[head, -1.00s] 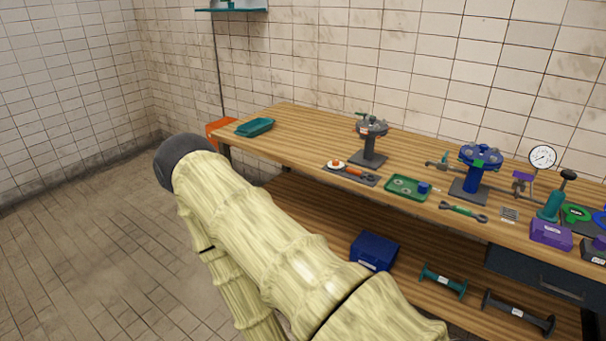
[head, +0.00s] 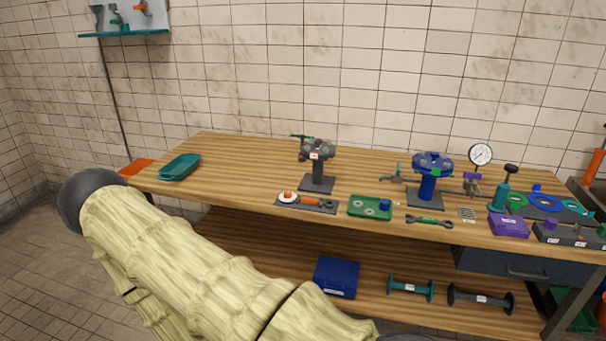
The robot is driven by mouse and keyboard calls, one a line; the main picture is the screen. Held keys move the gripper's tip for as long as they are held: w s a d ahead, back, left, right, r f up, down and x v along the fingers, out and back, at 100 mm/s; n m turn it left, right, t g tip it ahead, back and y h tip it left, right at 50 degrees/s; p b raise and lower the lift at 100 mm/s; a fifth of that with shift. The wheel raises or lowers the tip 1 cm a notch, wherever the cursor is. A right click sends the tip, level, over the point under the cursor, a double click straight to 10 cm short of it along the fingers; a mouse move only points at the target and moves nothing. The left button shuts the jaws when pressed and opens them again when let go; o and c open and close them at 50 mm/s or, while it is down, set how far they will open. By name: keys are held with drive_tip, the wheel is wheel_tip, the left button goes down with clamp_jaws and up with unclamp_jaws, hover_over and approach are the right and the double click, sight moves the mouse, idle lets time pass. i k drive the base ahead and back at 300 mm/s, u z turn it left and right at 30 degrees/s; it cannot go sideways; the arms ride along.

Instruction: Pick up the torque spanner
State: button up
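No tool is clearly marked as the torque spanner at this size. A green-handled spanner (head: 429,220) with grey open ends lies flat near the front edge of the workbench (head: 232,160). I cannot tell which of these, if either, is the torque spanner. My pale, ribbed arm crosses the lower left, in front of the bench's left part. My gripper is out of view.
A green tray (head: 355,213), a grey valve stand (head: 318,183), a blue valve stand (head: 428,190), a pressure gauge (head: 480,155) and a purple box (head: 508,226) stand on the bench. A teal tray (head: 180,167) is at left. The lower shelf holds a blue case (head: 336,277).

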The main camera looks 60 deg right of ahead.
sight(294, 198)
drive_tip(key=z, duration=0.7)
drive_tip(key=i, duration=1.05)
drive_tip(key=z, duration=0.95)
